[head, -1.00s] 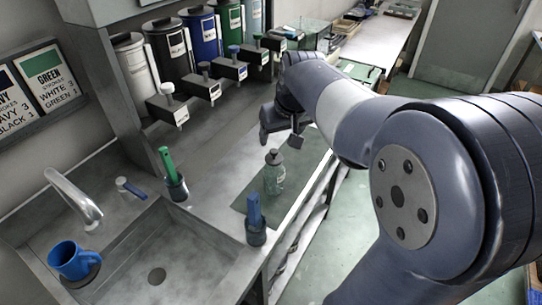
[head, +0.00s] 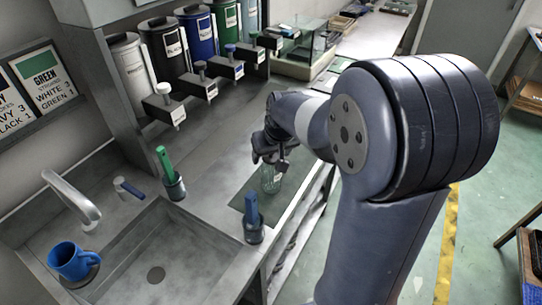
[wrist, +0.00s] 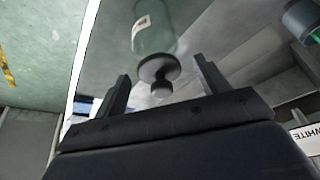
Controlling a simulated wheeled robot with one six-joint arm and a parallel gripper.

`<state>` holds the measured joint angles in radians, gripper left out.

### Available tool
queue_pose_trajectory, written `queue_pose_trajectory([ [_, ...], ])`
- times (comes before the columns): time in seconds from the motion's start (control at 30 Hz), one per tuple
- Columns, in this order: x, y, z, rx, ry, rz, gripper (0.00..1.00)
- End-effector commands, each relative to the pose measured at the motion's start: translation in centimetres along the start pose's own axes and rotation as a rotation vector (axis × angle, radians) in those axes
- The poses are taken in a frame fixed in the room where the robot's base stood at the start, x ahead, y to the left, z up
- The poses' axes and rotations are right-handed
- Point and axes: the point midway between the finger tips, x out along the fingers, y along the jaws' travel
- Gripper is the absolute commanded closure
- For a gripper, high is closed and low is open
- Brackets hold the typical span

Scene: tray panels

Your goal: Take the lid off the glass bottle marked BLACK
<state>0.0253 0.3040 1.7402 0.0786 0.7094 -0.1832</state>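The glass bottle (head: 270,182) is clear and greenish and stands on a dark mat on the counter. It also shows in the wrist view (wrist: 152,38), with a small pale label too blurred to read. Its dark round lid (wrist: 156,69) with a knob is on the bottle. My gripper (head: 268,154) is right at the bottle's top and hides the lid in the head view. In the wrist view my gripper (wrist: 163,84) is open, one finger on each side of the knob. I see no contact.
The dark mat (head: 246,199) lies near the counter's front edge. A sink with a blue mug (head: 72,262) is at lower left; labelled canisters line the back.

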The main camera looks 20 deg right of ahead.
Motion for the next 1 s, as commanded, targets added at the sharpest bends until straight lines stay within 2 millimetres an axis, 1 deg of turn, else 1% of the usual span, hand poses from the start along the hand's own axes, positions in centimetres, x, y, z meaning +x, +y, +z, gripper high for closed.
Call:
queue_pose_trajectory([
  [0.03, 0.0, 0.0, 0.0, 0.000, 0.000, 0.000, 0.33],
  [0.07, 0.0, 0.0, 0.0, 0.000, 0.000, 0.000, 0.36],
  [0.57, 0.0, 0.0, 0.0, 0.000, 0.000, 0.000, 0.77],
  [0.83, -0.3, 0.0, -0.1, 0.000, 0.002, 0.000, 0.78],
  [0.93, -1.2, 0.0, -0.6, 0.000, 0.004, 0.001, 0.78],
  [1.0, -2.3, 0.0, -1.1, -0.001, 0.006, 0.001, 0.78],
])
